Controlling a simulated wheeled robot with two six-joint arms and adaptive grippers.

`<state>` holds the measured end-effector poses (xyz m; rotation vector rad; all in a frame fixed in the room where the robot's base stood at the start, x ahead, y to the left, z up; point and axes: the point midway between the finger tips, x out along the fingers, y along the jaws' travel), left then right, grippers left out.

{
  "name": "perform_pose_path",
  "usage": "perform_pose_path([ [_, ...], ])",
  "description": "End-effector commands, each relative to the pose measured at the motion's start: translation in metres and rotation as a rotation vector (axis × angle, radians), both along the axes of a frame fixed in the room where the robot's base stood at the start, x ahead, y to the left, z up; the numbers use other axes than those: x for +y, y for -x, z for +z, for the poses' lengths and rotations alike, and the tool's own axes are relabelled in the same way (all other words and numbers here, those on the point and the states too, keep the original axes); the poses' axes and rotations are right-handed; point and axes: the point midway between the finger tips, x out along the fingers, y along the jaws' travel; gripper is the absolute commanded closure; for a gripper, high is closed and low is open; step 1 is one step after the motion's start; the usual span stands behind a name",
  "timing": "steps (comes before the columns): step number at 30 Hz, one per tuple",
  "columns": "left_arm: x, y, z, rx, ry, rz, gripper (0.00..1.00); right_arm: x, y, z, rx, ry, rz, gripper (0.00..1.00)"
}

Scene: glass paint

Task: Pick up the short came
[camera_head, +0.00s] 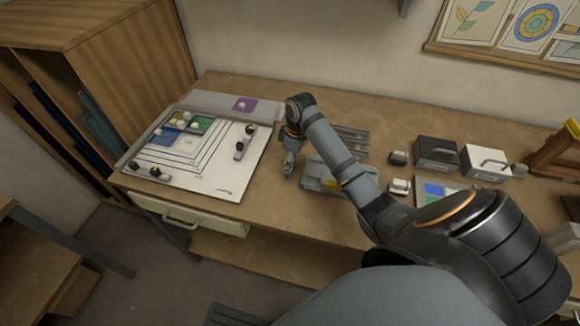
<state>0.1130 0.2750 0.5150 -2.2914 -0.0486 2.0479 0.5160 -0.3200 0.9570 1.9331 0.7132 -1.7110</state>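Several thin grey strips, which look like the cames (352,131), lie side by side on the workbench behind my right forearm. The forearm covers their left ends, so I cannot tell which is the short came. My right gripper (288,174) points down over the bench, left of the strips and apart from them. It is too small and dark to tell whether its fingers are open or shut. I see nothing held in it. My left gripper is not in view.
A white pattern sheet (225,181) with coloured glass pieces and small clamps lies at the left. A grey tray (312,184) sits beside my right gripper, partly behind the arm. A black box (437,150) and a white box (485,164) stand to the right.

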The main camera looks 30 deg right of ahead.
Motion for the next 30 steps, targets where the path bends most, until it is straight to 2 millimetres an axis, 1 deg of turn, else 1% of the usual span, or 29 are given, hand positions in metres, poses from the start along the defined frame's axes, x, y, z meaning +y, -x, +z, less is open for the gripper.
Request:
perform_pose_path([
  [1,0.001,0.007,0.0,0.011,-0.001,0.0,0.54,0.0,0.0,-0.003,0.001,0.001,0.0,0.53],
  [3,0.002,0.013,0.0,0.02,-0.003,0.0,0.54,0.0,0.0,-0.004,0.0,0.001,0.0,0.53],
  [7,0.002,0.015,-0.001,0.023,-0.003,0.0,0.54,0.0,0.0,-0.004,0.0,0.001,0.0,0.53],
  [8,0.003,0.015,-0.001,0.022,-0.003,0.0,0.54,0.0,0.0,-0.004,0.0,0.001,0.0,0.56],
  [15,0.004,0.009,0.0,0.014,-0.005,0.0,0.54,0.0,0.0,-0.004,0.0,0.001,0.0,0.88],
  [18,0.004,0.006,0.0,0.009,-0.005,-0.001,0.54,0.0,0.0,-0.004,0.0,0.001,0.0,1.0],
  [30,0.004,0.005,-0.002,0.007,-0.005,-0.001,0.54,0.0,-0.001,-0.001,-0.002,0.001,0.0,1.0],
])
